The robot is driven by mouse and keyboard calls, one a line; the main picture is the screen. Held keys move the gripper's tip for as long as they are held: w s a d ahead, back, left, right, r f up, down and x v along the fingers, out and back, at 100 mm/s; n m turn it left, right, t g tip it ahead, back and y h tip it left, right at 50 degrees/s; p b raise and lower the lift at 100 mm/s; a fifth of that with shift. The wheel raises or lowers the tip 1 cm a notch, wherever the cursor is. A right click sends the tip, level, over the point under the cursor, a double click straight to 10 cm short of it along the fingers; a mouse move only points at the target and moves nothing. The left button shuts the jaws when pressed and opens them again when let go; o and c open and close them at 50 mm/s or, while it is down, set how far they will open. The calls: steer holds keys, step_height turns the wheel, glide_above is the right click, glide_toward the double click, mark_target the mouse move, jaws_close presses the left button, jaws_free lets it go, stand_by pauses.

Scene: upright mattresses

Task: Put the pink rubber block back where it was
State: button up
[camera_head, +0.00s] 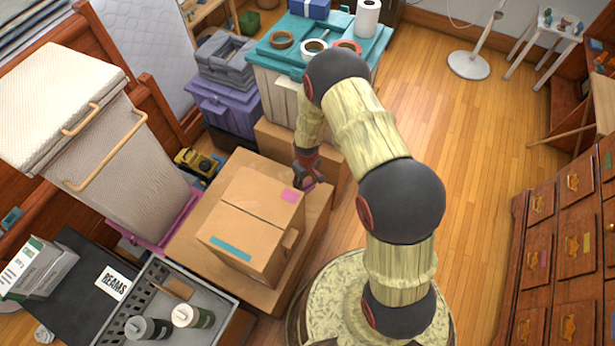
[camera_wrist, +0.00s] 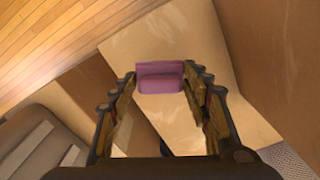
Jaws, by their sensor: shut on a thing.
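The pink rubber block (camera_wrist: 160,77) sits between the two fingertips of my gripper (camera_wrist: 160,85) in the wrist view, with a finger against each side. In the head view the pink block (camera_head: 289,195) shows at the upper right corner of the cardboard box top (camera_head: 262,193). My gripper (camera_head: 307,172) reaches down from above at that corner and partly hides what is behind it. The gripper is shut on the block. I cannot tell whether the block's underside touches the box.
A teal strip (camera_head: 231,248) lies on the lower box part. A teal-topped crate (camera_head: 285,62) with tape rolls stands behind. Wooden floor (camera_head: 480,150) is open at right.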

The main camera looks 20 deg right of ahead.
steer(key=shift+w+f+n, duration=0.2)
steer(key=shift+f+n, duration=0.1)
steer(key=shift+f, duration=0.45)
steer(key=shift+f+b, duration=2.25)
steer(key=shift+f, duration=1)
steer(key=shift+f+b, duration=0.4)
steer(key=shift+f, duration=0.2)
steer(key=o, duration=1.4)
steer(key=shift+r, duration=0.1)
step_height(320, 180, up, 12)
steer(key=shift+f, duration=0.15)
